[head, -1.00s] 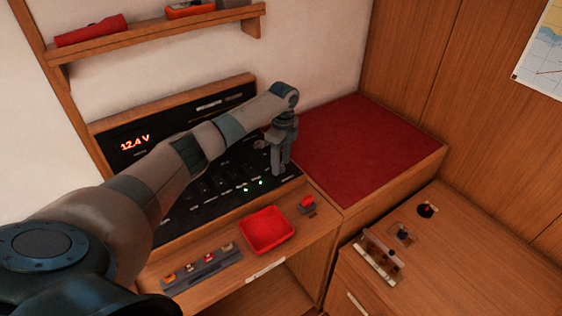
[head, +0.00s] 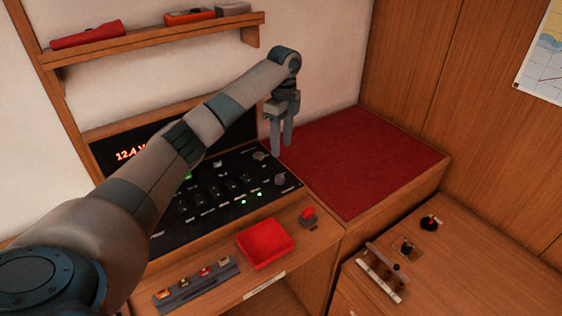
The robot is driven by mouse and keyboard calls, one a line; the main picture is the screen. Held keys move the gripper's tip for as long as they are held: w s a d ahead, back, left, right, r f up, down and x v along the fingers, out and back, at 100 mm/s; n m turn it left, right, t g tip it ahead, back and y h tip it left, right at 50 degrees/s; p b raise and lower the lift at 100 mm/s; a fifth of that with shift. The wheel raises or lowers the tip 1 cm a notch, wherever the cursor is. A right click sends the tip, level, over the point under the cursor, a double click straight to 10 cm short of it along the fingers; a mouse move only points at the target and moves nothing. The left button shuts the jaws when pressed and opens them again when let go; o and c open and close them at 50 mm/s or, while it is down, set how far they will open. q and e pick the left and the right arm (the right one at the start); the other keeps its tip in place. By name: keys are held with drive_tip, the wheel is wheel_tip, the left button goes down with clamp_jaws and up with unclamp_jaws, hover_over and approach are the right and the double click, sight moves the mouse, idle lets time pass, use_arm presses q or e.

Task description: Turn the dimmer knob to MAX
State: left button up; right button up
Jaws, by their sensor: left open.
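The black switch panel (head: 215,192) stands at the back of the desk, with several dark switches and a few green lights. Two grey round knobs show at its right end, an upper knob (head: 260,155) and a lower knob (head: 280,179). Their markings are too small to read, so I cannot tell which is the dimmer or where it points. My left gripper (head: 282,149) is open and empty, fingers pointing down. In the picture its tips are right of the upper knob and above the lower knob, apart from both. My right gripper is out of view.
A red tray (head: 266,243), a fuse strip (head: 199,282) and a red-topped switch (head: 308,217) are on the front ledge. A red-topped surface (head: 365,160) lies right of the panel. A shelf (head: 150,42) hangs above.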

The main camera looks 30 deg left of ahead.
use_arm(q)
drive_tip(key=shift+w+r, duration=0.15)
drive_tip(key=shift+r, duration=2.65)
drive_tip(key=shift+f, duration=0.1)
